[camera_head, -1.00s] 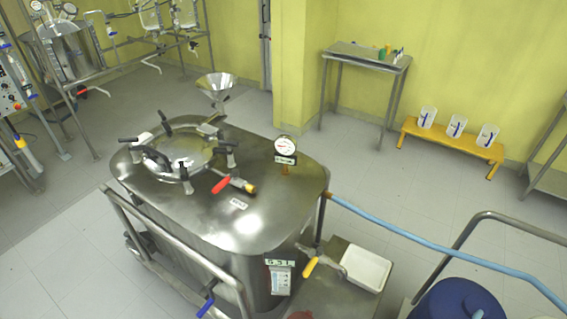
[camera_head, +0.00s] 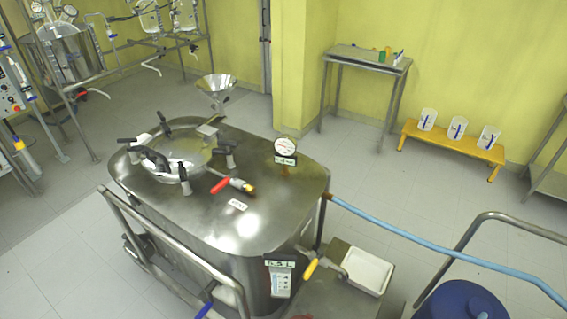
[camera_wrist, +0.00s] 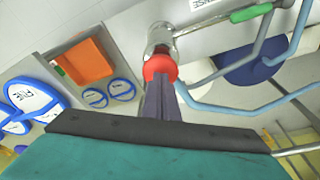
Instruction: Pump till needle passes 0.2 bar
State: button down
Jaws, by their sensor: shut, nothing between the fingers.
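A round white dial gauge (camera_head: 285,146) stands on top of the steel tank (camera_head: 265,205), with a small tag below it. Its needle is too small to read surely. In the wrist view, my gripper (camera_wrist: 163,85) shows dark fingers that are shut and empty. Their tips are at a red round knob (camera_wrist: 160,66) on the end of a metal fitting (camera_wrist: 159,36). I cannot tell whether they touch it. My gripper is not in the head view. No pump can be made out for certain.
A red-handled valve (camera_head: 220,185) and a clamped round lid sit on the tank. A blue hose (camera_head: 430,246) runs right from it, above a blue drum (camera_head: 460,302). A white tray (camera_head: 367,271) is at the tank's right.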

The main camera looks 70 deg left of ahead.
jog(key=shift+s, duration=0.1)
jog(key=w+p+v, duration=0.1)
jog(key=p+v, duration=0.3)
jog(key=v, duration=0.3)
jog(key=shift+w+r+p, duration=0.3)
jog(key=shift+r+p, duration=0.1)
jog(key=shift+r, duration=0.15)
jog(key=shift+r, duration=0.1)
jog(key=p+v, duration=0.1)
jog(key=v, duration=0.2)
jog(key=w+p+v, duration=0.1)
jog(key=v, duration=0.1)
jog(key=shift+a+r+p, duration=0.1)
jog(key=shift+r+p, duration=0.2)
jog(key=shift+r, duration=0.2)
dwell(0.6)
